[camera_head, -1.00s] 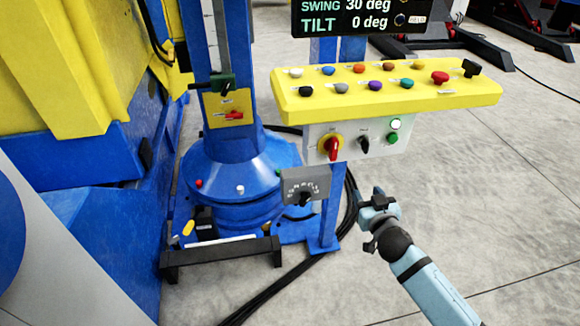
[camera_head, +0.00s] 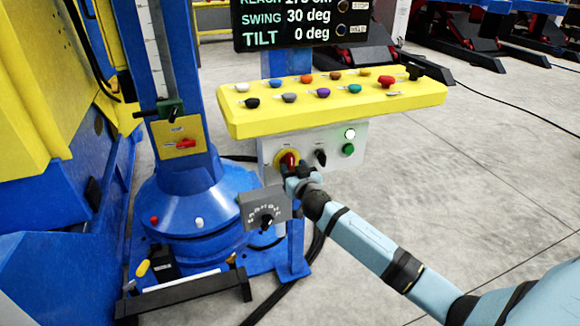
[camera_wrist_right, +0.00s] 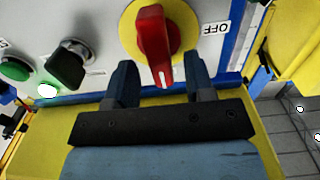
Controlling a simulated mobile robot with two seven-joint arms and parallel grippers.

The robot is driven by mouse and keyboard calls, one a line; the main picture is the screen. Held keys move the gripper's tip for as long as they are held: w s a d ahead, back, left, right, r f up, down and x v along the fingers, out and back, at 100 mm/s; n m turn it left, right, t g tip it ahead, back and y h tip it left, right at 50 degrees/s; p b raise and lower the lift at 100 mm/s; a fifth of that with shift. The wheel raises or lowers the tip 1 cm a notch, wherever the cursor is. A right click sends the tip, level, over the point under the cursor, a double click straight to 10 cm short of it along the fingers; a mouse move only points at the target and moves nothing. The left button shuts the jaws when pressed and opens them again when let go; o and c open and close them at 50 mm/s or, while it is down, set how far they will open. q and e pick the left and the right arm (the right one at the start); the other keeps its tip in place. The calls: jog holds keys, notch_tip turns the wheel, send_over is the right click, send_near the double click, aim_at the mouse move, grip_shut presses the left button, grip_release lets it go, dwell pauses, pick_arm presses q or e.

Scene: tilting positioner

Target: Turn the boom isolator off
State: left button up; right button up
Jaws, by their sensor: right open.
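A red rotary knob on a round yellow plate sits on the light panel under the yellow console; in the head view the red knob (camera_head: 288,160) is partly covered by my right gripper (camera_head: 298,178). In the right wrist view the red knob (camera_wrist_right: 153,45) points down the picture, and an upside-down OFF label (camera_wrist_right: 216,28) is beside the yellow disc. My right gripper (camera_wrist_right: 160,78) is open, with the knob's end between its fingers in the picture; contact is not clear. Another red switch (camera_head: 184,144) sits on a yellow plate on the blue column. My left gripper is out of view.
A black selector (camera_head: 320,157) and a green button (camera_head: 348,149) are beside the red knob. The yellow console (camera_head: 330,112) with several coloured knobs overhangs the panel. A grey dial box (camera_head: 265,210) is lower left. Open floor lies right.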

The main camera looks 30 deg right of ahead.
jog(key=shift+x, duration=1.25)
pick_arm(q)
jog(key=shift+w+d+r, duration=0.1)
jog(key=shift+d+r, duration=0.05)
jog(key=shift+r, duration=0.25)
pick_arm(e)
jog(key=shift+w, duration=0.1)
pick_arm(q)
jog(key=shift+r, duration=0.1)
pick_arm(e)
jog(key=shift+c, duration=0.5)
grip_shut()
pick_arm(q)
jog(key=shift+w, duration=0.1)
